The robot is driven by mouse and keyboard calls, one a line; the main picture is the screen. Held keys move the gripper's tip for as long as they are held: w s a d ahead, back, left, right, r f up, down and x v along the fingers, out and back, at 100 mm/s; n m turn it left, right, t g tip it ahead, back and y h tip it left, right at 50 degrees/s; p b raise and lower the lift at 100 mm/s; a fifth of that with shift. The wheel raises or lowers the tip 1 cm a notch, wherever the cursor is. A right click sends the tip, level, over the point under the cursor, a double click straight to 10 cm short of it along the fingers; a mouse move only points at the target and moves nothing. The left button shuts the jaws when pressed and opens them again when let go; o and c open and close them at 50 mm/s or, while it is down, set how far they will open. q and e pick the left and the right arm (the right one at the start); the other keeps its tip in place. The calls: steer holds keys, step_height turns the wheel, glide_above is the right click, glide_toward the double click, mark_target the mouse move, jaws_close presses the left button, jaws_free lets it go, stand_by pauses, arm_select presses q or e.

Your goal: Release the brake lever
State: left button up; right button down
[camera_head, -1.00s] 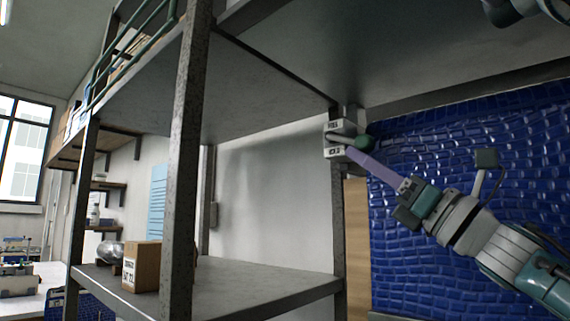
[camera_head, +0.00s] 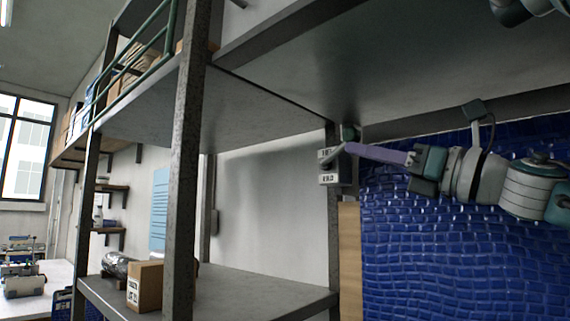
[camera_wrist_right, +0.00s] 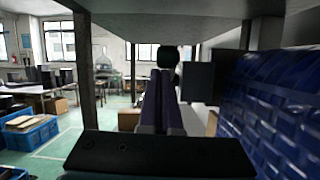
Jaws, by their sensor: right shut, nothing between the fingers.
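The brake lever's grey box (camera_head: 329,179), with small white label plates, is mounted at the shelf post. Its lever ends in a dark green knob (camera_head: 350,132), which stands above the box at its upper right. My right gripper (camera_head: 350,149) has long purple fingers, shut and empty, with the tips just under the knob. Whether they touch it I cannot tell. In the right wrist view the fingers (camera_wrist_right: 161,100) point forward and the dark knob (camera_wrist_right: 167,57) shows just beyond the tips. The lever's shaft is partly hidden by the fingers. My left gripper is not in view.
A metal shelf frame with a near post (camera_head: 183,170) stands left of the lever. Its lower board (camera_head: 240,287) carries a carton (camera_head: 145,286) and a shiny cylinder (camera_head: 118,264).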

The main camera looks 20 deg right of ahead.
steer(key=shift+s+r, duration=0.15)
steer(key=shift+r, duration=0.7)
step_height(320, 180, down, 6)
steer(key=b, duration=0.5)
steer(key=s+d+r+b, duration=0.3)
steer(key=s+d+b, duration=0.1)
steer(key=s, duration=0.3)
steer(key=shift+s+d+r, duration=0.2)
steer(key=shift+s+d, duration=0.1)
steer(key=shift+s, duration=0.1)
